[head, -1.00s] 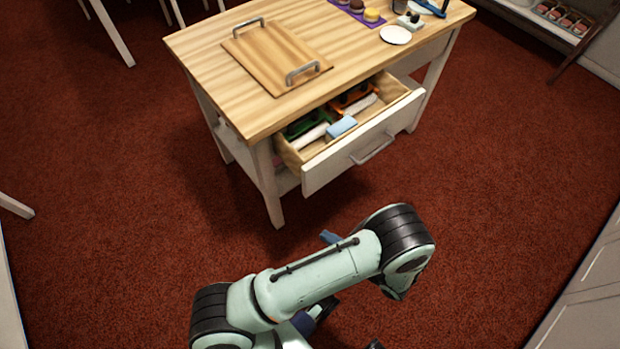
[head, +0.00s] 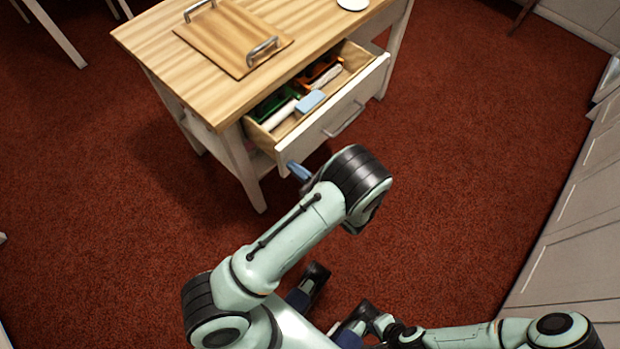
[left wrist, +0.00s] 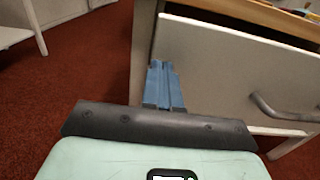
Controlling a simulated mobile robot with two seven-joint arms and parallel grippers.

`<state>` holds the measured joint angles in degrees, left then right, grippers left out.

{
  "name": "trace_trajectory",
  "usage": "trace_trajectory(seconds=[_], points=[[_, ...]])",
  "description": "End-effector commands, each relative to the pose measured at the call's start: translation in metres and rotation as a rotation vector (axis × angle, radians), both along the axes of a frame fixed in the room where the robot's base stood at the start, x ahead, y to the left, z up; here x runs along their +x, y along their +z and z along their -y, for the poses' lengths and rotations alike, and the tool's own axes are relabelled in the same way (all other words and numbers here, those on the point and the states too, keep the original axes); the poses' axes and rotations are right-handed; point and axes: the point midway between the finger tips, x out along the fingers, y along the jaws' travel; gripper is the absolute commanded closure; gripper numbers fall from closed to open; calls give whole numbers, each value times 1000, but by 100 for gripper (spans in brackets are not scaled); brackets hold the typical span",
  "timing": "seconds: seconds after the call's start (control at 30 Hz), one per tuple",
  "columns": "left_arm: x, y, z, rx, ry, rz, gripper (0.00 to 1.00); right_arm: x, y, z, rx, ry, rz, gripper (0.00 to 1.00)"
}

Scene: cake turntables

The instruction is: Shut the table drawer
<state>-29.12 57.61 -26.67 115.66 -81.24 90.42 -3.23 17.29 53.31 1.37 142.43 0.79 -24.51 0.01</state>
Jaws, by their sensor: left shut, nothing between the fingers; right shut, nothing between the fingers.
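The table drawer (head: 338,115) is pulled out from under the wooden tabletop, and its inside shows. In the left wrist view its pale front (left wrist: 225,75) fills the right side, with the grey handle (left wrist: 282,110) at the right. My left gripper (head: 299,171) is shut and empty at the left end of the drawer front. In the left wrist view its blue fingers (left wrist: 163,85) overlap the front near its left edge; I cannot tell whether they touch it. My right gripper (head: 380,325) is low in the head view, partly hidden, shut and empty.
The drawer holds a blue block (head: 310,102), a green tray (head: 277,107) and other items. A board with two handles (head: 232,40) lies on the table (head: 150,40). Pale cabinets (head: 570,210) stand at the right. The red floor between is clear.

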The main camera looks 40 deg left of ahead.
Motion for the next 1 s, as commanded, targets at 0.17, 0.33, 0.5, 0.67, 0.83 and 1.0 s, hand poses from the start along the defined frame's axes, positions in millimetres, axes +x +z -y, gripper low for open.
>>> trace_trajectory(seconds=[0.17, 0.33, 0.5, 0.67, 0.83, 1.0], points=[[1, 0, -13, -1, 1, 0, 100, 0, -1, 0, 0, 0, 1, 100], [1, 0, -15, -1, 0, 0, 100, 0, -1, 0, -1, -1, 2, 100], [1, 0, -15, -1, 0, 0, 100, 0, -1, 0, -1, -1, 2, 100], [1, 0, -19, 0, 2, 0, 100, 0, 0, 0, 0, 0, 1, 100], [2, 1, -38, 1, 4, -1, 100, -1, 3, 0, 0, 1, -3, 100], [4, 1, -73, 1, 6, -1, 100, -3, 7, 0, 2, 2, -10, 100]])
